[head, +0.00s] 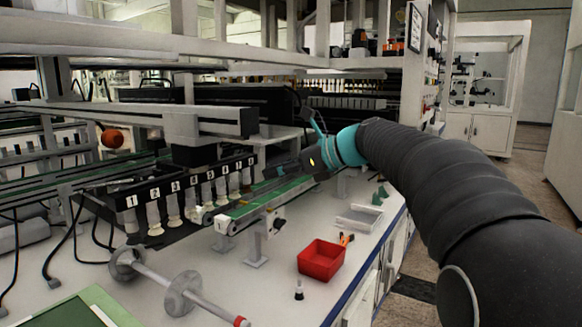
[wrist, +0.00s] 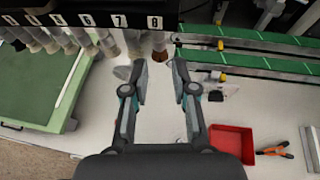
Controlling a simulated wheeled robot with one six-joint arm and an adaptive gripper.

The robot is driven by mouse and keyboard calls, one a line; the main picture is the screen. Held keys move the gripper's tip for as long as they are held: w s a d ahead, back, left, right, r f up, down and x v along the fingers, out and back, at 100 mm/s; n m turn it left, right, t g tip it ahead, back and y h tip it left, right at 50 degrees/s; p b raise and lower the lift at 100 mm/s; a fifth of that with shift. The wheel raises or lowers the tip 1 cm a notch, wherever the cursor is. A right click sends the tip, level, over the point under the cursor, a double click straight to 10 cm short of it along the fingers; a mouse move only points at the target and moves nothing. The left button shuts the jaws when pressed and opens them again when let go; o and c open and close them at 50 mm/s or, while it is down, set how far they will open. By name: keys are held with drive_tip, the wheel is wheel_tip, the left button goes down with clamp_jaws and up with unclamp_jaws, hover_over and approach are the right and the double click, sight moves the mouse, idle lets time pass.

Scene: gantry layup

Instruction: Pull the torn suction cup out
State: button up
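A black bar with numbered white labels (head: 110,202) carries a row of pale suction cups (head: 172,208) hanging below it. In the wrist view the bar (wrist: 100,18) crosses the top left. A darker, brownish cup (wrist: 159,45) hangs near label 8 and differs from its pale neighbours; I cannot make out a tear. My gripper (wrist: 160,70) is open and empty, its fingertips below the cups near labels 7 and 8, with no contact visible. In the head view my gripper (head: 272,170) is near the far end of the row, and its fingertips are hard to make out.
A green conveyor (head: 265,205) runs beside the cup row. A red bin (head: 321,260) sits on the bench, with orange-handled pliers (wrist: 272,149) next to it. A small black-and-white piece (head: 298,290) stands at the front, near a dumbbell-like roller (head: 182,294). Bench around the bin is mostly clear.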

sight(247, 176)
drive_tip(key=x, duration=0.9)
drive_tip(key=shift+s, duration=0.1)
drive_tip(key=shift+d, duration=0.1)
clamp_jaws()
